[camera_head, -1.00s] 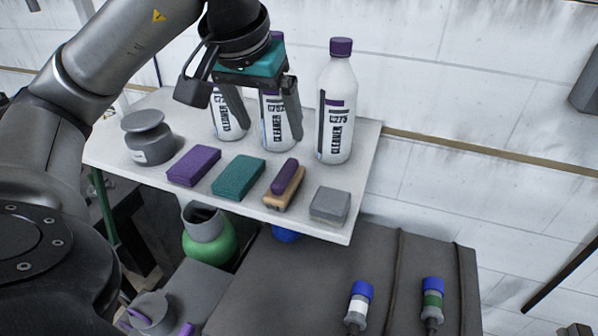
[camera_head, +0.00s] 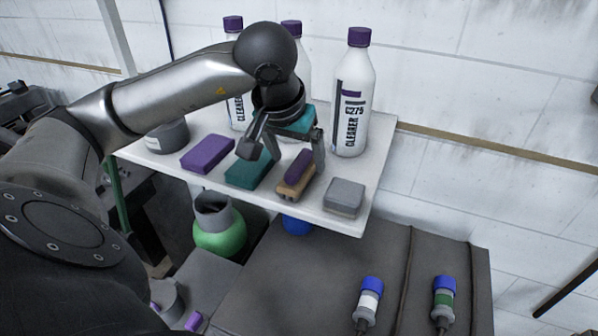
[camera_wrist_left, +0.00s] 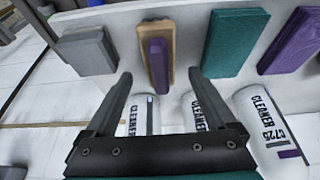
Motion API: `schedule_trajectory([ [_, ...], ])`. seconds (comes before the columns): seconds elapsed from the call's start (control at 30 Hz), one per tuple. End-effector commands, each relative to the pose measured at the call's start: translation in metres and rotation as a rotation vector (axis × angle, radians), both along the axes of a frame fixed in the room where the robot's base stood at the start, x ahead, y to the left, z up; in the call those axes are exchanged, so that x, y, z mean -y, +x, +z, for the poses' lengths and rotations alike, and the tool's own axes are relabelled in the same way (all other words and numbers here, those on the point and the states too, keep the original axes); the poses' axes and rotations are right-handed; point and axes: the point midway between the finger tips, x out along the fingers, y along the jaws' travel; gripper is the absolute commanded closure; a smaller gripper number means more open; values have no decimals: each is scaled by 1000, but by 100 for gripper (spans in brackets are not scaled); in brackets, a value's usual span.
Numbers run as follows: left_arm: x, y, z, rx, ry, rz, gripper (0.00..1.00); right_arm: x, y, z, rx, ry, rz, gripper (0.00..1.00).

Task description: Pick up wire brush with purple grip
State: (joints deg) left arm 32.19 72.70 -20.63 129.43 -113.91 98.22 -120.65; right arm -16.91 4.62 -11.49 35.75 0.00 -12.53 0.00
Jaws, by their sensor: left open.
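The wire brush with the purple grip (camera_head: 297,170) lies on the white shelf near its front edge, its purple grip on top of a tan block. It also shows in the left wrist view (camera_wrist_left: 157,62), upright in the picture, ahead of the fingers and roughly between them. My left gripper (camera_head: 283,164) is open and empty just above the shelf. In the head view one finger is over the teal block and the other beside the brush, partly hiding its right side. In the left wrist view my gripper (camera_wrist_left: 158,75) has nothing between its fingers. My right gripper is not in view.
On the shelf (camera_head: 372,185), a teal block (camera_head: 247,174) and a purple block (camera_head: 207,153) lie left of the brush, a grey block (camera_head: 344,196) to its right. Cleaner bottles (camera_head: 353,95) stand behind. A grey round container (camera_head: 168,137) is at the left.

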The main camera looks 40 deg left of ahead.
Motion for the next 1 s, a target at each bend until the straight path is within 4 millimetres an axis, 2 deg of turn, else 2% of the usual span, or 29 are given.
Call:
schedule_trajectory([
  [0.2,-2,9,-24,-2,-2,1,10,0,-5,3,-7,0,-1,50],
  [0.5,-3,10,-27,0,0,0,11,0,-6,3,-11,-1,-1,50],
  [1.0,-3,10,-26,1,0,0,67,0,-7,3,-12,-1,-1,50],
])
